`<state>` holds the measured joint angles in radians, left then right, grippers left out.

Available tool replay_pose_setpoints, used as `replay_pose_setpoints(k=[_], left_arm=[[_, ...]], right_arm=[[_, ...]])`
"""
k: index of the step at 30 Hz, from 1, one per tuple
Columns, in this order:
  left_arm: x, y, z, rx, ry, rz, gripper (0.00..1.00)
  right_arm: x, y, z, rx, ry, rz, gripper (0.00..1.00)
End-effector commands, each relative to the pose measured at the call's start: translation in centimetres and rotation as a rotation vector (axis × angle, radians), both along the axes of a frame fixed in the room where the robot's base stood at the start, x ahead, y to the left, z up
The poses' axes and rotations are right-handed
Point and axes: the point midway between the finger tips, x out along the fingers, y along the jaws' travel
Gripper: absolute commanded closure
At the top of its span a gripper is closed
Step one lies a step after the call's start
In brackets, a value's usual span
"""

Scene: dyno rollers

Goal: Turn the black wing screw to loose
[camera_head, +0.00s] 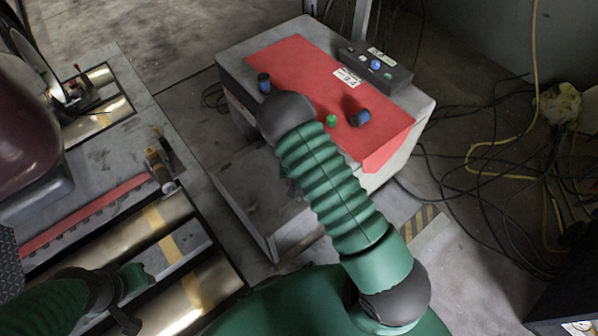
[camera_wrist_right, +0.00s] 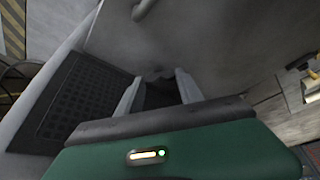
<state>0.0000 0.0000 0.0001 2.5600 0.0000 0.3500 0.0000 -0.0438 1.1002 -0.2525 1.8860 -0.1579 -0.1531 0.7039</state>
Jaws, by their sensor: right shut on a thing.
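In the right wrist view my right gripper (camera_wrist_right: 157,82) has its two grey fingers on either side of a dark piece (camera_wrist_right: 160,96) at a grey panel. I take this piece to be the black wing screw; its shape is mostly hidden between the fingers, and I cannot tell its turn angle. In the head view my green right arm reaches up over the red-topped cabinet (camera_head: 290,55), and its gripper is hidden. My left arm shows at the lower left of the head view, but its gripper fingers do not show.
The cabinet top carries blue-black knobs (camera_head: 360,118), a green button (camera_head: 331,120) and a dark control box (camera_head: 376,66). Metal rollers (camera_head: 180,305) lie at the left. Black and yellow cables (camera_head: 490,145) cover the floor at right. A dark vent grille (camera_wrist_right: 85,100) is beside the gripper.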

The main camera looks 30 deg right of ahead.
Motion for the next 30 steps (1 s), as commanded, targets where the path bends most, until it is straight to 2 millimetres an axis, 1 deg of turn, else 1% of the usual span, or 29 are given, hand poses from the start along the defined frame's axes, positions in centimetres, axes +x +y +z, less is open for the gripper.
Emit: replay_pose_setpoints(k=[1, 8, 9, 14, 20, 23, 26, 30], left_arm=[[0.0, 0.0, 0.0, 0.000, 0.000, 0.000, 0.64], [0.0, 0.0, 0.0, 0.000, 0.000, 0.000, 0.64], [0.0, 0.0, 0.0, 0.000, 0.000, 0.000, 0.64], [0.0, 0.0, 0.0, 0.000, 0.000, 0.000, 0.64], [0.0, 0.0, 0.0, 0.000, 0.000, 0.000, 0.64], [0.0, 0.0, -0.4, 0.000, 0.000, 0.000, 0.64], [0.0, 0.0, -1.7, 0.000, 0.000, 0.000, 0.64], [0.1, 0.0, -4.6, 0.000, 0.000, 0.000, 0.64]], right_arm=[[-0.6, 0.0, -0.3, 0.000, 0.014, -0.002, 0.97], [-0.6, -0.1, -0.3, 0.000, 0.015, -0.003, 0.97], [-0.6, 0.0, -0.3, 0.000, 0.015, -0.003, 0.55], [-0.4, -0.1, -0.2, 0.000, 0.011, -0.004, 0.35], [-0.2, -0.1, -0.1, -0.001, 0.005, -0.002, 0.35], [0.0, 0.0, -0.2, -0.001, 0.002, -0.018, 0.35], [0.2, 0.1, -0.6, -0.002, -0.001, -0.095, 0.35], [0.5, 0.4, -1.1, -0.001, -0.003, -0.314, 0.35]])
